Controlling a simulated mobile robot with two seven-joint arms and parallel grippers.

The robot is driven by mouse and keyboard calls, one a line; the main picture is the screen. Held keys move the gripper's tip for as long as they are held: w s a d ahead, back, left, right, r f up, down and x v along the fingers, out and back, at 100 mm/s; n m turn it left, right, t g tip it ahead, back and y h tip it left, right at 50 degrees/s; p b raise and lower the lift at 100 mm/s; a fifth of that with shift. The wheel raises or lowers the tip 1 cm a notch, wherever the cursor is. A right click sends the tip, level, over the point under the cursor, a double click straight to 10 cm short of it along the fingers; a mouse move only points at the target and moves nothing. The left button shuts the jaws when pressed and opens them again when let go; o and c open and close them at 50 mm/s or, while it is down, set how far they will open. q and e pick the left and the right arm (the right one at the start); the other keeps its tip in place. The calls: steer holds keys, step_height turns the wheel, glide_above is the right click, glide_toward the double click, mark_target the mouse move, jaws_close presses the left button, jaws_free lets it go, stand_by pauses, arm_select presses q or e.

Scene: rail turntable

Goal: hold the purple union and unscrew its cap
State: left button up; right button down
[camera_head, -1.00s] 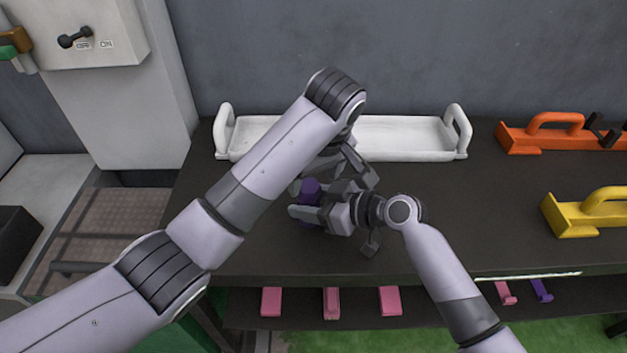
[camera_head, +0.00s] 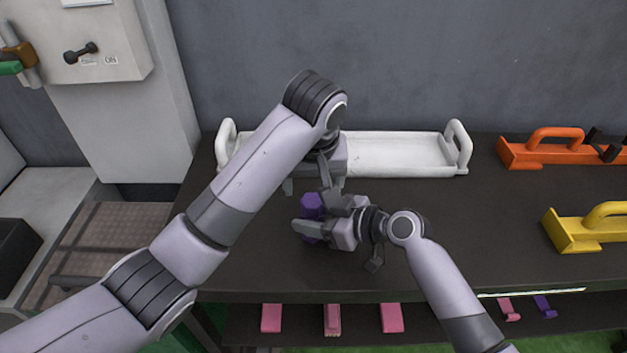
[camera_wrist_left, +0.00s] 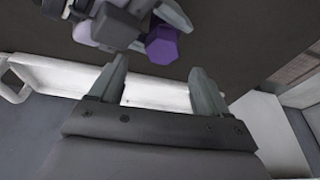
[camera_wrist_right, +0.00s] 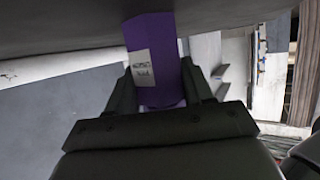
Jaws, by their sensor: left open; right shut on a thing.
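The purple union (camera_head: 311,204) is held above the dark table by my right gripper (camera_head: 314,223), whose fingers are shut around it. In the right wrist view the union (camera_wrist_right: 152,48) stands between the fingers, with a pale printed label on its side. In the left wrist view its purple hexagonal end (camera_wrist_left: 162,45) faces the camera. I cannot tell where the cap meets the body. My left gripper (camera_head: 308,184) is open and empty, just behind and above the union. In the left wrist view the union lies beyond the open fingertips (camera_wrist_left: 160,75), apart from them.
A white handled tray (camera_head: 400,155) stands at the back of the table (camera_head: 480,225), close behind my left gripper. Orange (camera_head: 555,150) and yellow (camera_head: 590,230) handled holders stand at the right. Pink pieces (camera_head: 332,318) lie on a lower shelf. The table between tray and right arm is clear.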

mark_target(314, 200)
arm_select(q)
steer(key=m+h, duration=0.1)
steer(key=m, duration=0.3)
steer(key=shift+s, duration=0.15)
steer(key=m+g+h, duration=0.1)
steer(key=m, duration=0.3)
steer(key=shift+s+d+f, duration=0.1)
steer(key=shift+d, duration=0.05)
steer(key=m, duration=0.5)
steer(key=shift+w+f+g+h, duration=0.15)
steer(key=shift+w+g+h, duration=0.05)
steer(key=shift+g+h, duration=0.2)
steer(key=m, duration=0.3)
steer(key=shift+a+g, duration=0.2)
steer(key=shift+g, duration=0.2)
steer(key=shift+r+m+g, duration=0.2)
steer(key=shift+m+g, duration=0.1)
steer(key=shift+m, duration=1)
steer(key=shift+h, duration=0.3)
steer(key=shift+f, duration=0.1)
steer(key=shift+w+f, duration=0.15)
steer(key=shift+f, duration=0.8)
steer(key=shift+w+f, duration=0.15)
steer(key=shift+f, duration=0.8)
